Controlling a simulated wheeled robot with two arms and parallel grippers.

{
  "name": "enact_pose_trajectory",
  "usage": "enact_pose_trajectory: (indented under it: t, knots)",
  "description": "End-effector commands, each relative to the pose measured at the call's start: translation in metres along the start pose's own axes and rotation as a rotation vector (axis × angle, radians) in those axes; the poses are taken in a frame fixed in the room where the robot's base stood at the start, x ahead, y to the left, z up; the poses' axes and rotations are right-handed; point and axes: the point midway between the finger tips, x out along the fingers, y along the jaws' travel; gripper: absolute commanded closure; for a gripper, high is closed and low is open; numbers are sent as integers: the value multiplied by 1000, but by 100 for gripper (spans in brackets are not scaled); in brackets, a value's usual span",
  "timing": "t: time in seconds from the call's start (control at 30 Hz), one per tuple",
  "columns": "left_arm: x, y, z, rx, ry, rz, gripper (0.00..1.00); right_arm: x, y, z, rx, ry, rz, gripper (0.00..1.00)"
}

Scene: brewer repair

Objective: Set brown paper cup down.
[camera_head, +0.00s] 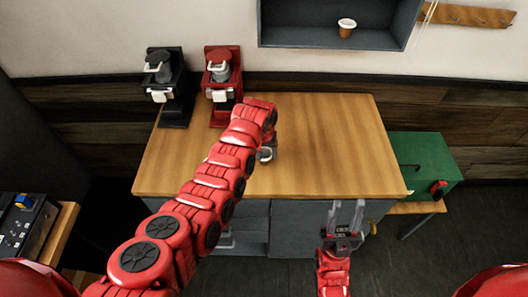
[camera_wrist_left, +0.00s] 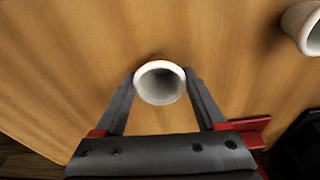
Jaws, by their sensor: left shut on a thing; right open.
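The brown paper cup (camera_wrist_left: 160,84) is between the two fingers of my left gripper (camera_wrist_left: 160,76) in the left wrist view. The fingers are shut on it from both sides. I see its white rim and inside, with a little brown outer wall. In the head view the cup (camera_head: 266,154) shows just below my left wrist, over the wooden table (camera_head: 330,140). My forearm hides most of the left gripper there. I cannot tell whether the cup's base touches the table. My right gripper (camera_head: 346,208) is open and empty in front of the table's front edge.
Another cup (camera_wrist_left: 303,25) stands nearby on the table. A black brewer (camera_head: 172,95) and a red brewer (camera_head: 222,90) stand at the back left. A brown cup (camera_head: 346,27) sits on the wall shelf. A green box (camera_head: 425,160) is at right. The table's right half is clear.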

Motion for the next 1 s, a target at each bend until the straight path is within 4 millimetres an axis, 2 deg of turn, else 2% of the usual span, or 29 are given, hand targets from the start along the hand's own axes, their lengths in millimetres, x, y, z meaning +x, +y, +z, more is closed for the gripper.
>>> enact_pose_trajectory:
  t: [0.07,0.43,0.47,0.57,0.6,0.9,1.0]
  knots:
    - [4,0,2,1,-4,-1,78,5,0,-1,0,0,0,59]
    - [11,0,2,0,-1,0,78,-1,0,0,0,0,0,59]
    - [9,0,2,0,-1,0,22,0,0,0,0,0,0,59]
    - [9,0,2,0,-1,0,4,1,0,0,0,0,0,59]
    - [9,0,2,0,-1,0,0,1,0,0,0,0,0,59]
    - [4,0,1,0,-1,0,0,6,0,-1,0,0,0,59]
    - [2,1,1,2,2,1,0,0,0,0,0,0,0,59]
